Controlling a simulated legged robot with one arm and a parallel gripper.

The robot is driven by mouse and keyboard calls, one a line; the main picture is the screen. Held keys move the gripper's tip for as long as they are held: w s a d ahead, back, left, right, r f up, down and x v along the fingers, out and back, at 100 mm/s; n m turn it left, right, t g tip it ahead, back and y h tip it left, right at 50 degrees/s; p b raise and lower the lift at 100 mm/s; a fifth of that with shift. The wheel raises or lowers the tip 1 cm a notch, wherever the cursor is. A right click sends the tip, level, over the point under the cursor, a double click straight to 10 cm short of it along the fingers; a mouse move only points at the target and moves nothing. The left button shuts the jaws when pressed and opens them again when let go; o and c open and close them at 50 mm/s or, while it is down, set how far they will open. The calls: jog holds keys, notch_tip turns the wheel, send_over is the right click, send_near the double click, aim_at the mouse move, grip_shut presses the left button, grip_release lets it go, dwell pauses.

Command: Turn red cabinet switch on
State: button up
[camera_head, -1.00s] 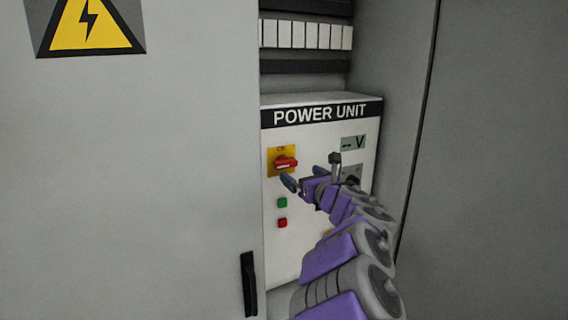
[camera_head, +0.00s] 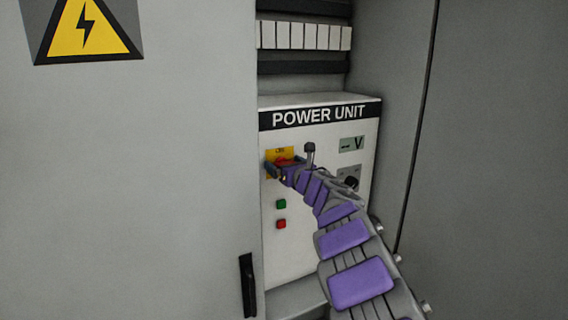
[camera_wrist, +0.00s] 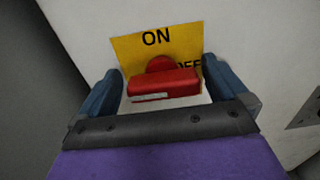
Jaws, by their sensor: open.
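The red switch (camera_wrist: 164,84) has a wide handle lying level on a yellow plate (camera_wrist: 128,48) in the wrist view. The plate reads ON at the top and a partly covered OFF at the right. A pale mark shows at the handle's left end. My gripper (camera_wrist: 163,88) is open, with one blue finger on each side of the handle; small gaps show, and I cannot tell if either touches it. In the head view my gripper (camera_head: 279,169) is at the switch and hides most of it; only a bit of the red switch (camera_head: 282,160) shows.
The white power unit (camera_head: 272,245) carries a green button (camera_head: 281,204), a red button (camera_head: 281,224), a display (camera_head: 351,144) and a black knob (camera_head: 352,183). The cabinet door (camera_head: 130,190) stands close on the left, with a black handle (camera_head: 248,285). The cabinet's right wall (camera_head: 395,90) bounds the opening.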

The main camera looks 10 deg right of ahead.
jog(key=shift+w, duration=0.3)
jog(key=shift+c, duration=0.4)
jog(key=c, duration=0.8)
